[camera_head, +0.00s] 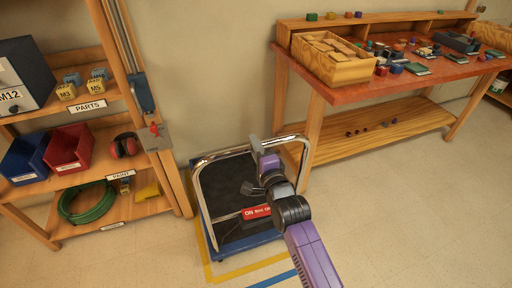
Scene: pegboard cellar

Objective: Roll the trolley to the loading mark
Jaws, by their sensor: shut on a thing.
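The trolley (225,197) has a blue deck edge, a black mat and a bent chrome push handle (205,160). It stands between the shelf and the workbench. My gripper (256,146) is shut on the top bar of the handle, and my arm crosses in front of the trolley's right side. A red label with white letters (256,212) lies low on the trolley, partly behind my arm. Yellow tape (250,268) runs on the floor along the trolley's left and front. A blue tape strip (273,279) lies in front. I cannot tell which tape is the loading mark.
A wooden shelf (100,213) with bins, ear defenders and a green hose stands close on the left. A workbench (400,85) with a wooden box (330,66) and small parts stands on the right. The wall is just behind the trolley. Floor at the front right is clear.

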